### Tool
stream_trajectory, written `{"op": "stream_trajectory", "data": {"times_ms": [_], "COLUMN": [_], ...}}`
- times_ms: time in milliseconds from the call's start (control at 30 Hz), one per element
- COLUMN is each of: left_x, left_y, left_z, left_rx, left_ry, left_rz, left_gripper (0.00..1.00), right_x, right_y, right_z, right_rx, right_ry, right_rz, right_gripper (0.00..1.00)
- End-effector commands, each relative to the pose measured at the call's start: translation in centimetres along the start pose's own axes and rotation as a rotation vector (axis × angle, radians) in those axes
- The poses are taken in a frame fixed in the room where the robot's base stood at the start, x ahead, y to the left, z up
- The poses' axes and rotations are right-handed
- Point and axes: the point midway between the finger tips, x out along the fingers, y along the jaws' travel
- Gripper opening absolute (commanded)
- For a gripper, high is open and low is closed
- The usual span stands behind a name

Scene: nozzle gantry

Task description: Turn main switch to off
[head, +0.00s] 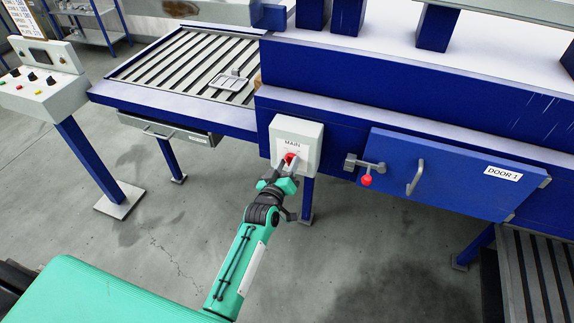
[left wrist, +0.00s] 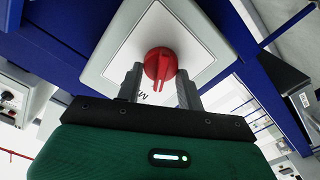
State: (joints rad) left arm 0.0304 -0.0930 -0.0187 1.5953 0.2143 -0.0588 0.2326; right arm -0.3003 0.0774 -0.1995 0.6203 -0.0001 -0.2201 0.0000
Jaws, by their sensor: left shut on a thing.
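The main switch is a red rotary knob (head: 290,159) on a white box (head: 311,137) labelled MAIN, fixed to the front of the blue machine. My left gripper (head: 285,165) reaches up to the box and is shut on the knob. In the left wrist view the red knob (left wrist: 160,66) sits between the two dark fingers of my left gripper (left wrist: 160,85). The white box face (left wrist: 125,48) lies behind it. Part of the label is hidden by the fingers, and I cannot read the knob's position. My right gripper is not in view.
Right of the box, a blue door (head: 450,165) marked DOOR 1 has a handle (head: 415,177) and a red-knobbed latch (head: 366,180). A control panel (head: 42,85) stands at the left. A slatted conveyor (head: 180,62) holds a small metal tray (head: 229,84). The floor in front is mostly clear.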

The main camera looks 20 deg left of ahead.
Motion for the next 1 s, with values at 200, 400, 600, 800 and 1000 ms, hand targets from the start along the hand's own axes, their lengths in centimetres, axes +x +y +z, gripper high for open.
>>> {"op": "stream_trajectory", "data": {"times_ms": [200, 400, 600, 800, 1000], "left_x": [0.0, 0.0, 0.0, -1.3, -4.9], "left_y": [0.0, 0.0, 0.0, -0.1, -0.2], "left_z": [0.1, 0.1, 0.0, 0.2, 0.4], "left_rx": [-0.002, -0.001, 0.000, -0.001, -0.001], "left_ry": [-0.002, -0.001, -0.001, -0.001, -0.002], "left_rz": [-0.001, -0.001, 0.000, 0.000, -0.002], "left_gripper": [0.15, 0.59, 0.59, 0.59, 0.59], "right_x": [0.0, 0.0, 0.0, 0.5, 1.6], "right_y": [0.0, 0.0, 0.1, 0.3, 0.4], "right_z": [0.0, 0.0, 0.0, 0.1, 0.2], "right_rx": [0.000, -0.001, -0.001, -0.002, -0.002], "right_ry": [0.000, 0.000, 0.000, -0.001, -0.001], "right_rz": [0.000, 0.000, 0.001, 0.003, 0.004], "right_gripper": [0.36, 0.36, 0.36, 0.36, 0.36]}}
